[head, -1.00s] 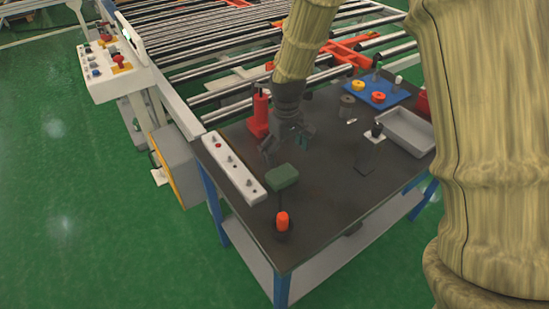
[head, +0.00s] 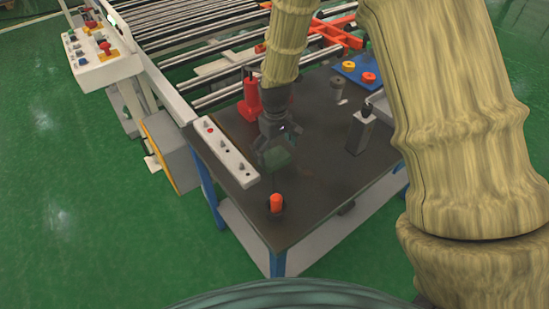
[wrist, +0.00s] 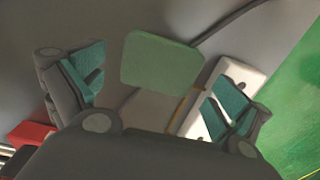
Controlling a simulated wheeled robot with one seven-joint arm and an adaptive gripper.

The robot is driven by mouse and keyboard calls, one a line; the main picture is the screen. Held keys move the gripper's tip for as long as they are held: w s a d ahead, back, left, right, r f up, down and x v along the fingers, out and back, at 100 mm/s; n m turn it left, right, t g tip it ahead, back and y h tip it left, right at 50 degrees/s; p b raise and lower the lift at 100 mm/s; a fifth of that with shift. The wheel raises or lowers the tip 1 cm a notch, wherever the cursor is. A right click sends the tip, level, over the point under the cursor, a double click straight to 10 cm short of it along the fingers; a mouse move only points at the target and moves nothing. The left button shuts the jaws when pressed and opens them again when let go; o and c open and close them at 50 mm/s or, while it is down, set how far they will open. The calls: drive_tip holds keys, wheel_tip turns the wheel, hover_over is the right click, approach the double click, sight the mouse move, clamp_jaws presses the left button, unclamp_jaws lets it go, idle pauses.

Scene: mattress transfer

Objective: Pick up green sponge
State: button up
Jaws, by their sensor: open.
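The green sponge (head: 277,159) is a small rounded block above or on the dark table top near the white button strip. My gripper (head: 275,149) is right over it, pointing down, with its fingers apart. In the wrist view the sponge (wrist: 160,64) appears in the gap between the two open fingers (wrist: 158,90), with space showing at each side. The fingers partly cover the sponge in the head view. I cannot tell how far below the fingertips it is.
A white button strip (head: 225,154) lies left of the gripper, and a red bottle-like object (head: 249,98) stands behind it. An orange-topped object (head: 276,203) is near the front corner. A dark grey upright object (head: 360,131) stands right. The table's (head: 322,197) front right is bare.

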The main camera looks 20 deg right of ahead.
sight(275, 156)
drive_tip(key=shift+s+f, duration=0.2)
drive_tip(key=shift+f, duration=0.05)
drive_tip(key=f, duration=0.1)
drive_tip(key=f+p, duration=0.1)
drive_tip(key=f, duration=0.1)
drive_tip(key=shift+w+a+f, duration=0.1)
drive_tip(key=shift+w, duration=0.25)
drive_tip(key=shift+s, duration=0.2)
drive_tip(key=shift+w+f, duration=0.1)
drive_tip(key=shift+w, duration=0.05)
drive_tip(key=shift+c, duration=1)
drive_tip(key=c, duration=0.4)
drive_tip(key=shift+r, duration=0.2)
drive_tip(key=shift+r+b, duration=1.05)
drive_tip(key=shift+r, duration=3.85)
